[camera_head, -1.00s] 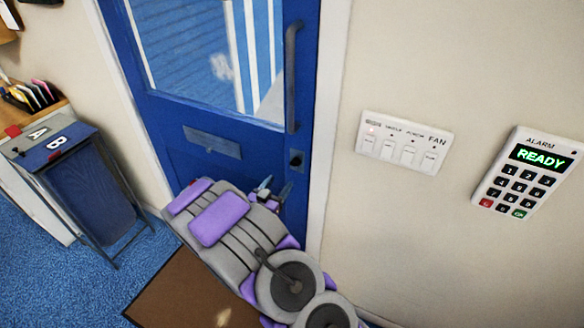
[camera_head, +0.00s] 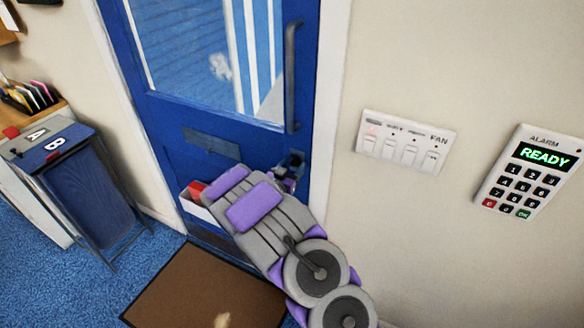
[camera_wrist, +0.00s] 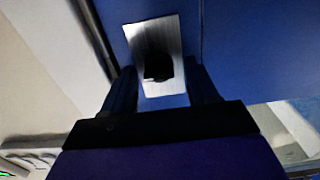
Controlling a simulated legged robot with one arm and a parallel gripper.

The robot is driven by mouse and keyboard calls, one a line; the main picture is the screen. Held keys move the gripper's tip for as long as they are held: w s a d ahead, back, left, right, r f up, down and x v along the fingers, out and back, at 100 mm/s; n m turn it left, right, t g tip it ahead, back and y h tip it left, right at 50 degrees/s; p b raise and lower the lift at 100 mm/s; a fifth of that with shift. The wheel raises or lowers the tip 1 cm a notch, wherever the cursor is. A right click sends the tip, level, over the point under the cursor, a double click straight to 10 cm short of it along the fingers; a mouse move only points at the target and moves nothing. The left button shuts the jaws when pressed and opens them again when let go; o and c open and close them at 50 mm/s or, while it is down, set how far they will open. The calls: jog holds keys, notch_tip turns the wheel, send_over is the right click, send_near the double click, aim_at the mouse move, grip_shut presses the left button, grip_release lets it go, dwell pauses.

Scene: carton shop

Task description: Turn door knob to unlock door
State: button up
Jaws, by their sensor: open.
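The blue door (camera_head: 215,105) with a glass pane stands in front of me and looks shut. The door knob (camera_wrist: 158,66) is a dark piece on a silver plate (camera_wrist: 142,30) in the wrist view. In the head view the knob (camera_head: 294,161) is partly hidden by my gripper. My gripper (camera_wrist: 162,82) is open, with one dark finger on each side of the knob. I cannot tell whether the fingers touch it. A long vertical pull handle (camera_head: 291,80) is above the knob, and a grey mail slot plate (camera_head: 211,143) is to the left.
A switch panel marked FAN (camera_head: 405,140) and an alarm keypad reading READY (camera_head: 528,172) are on the wall to the right. A blue bin stand (camera_head: 90,185) is at the left. A brown mat (camera_head: 200,290) lies before the door. A white box with red (camera_head: 197,200) shows beside my arm.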

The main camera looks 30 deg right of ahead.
jog(key=c, duration=1)
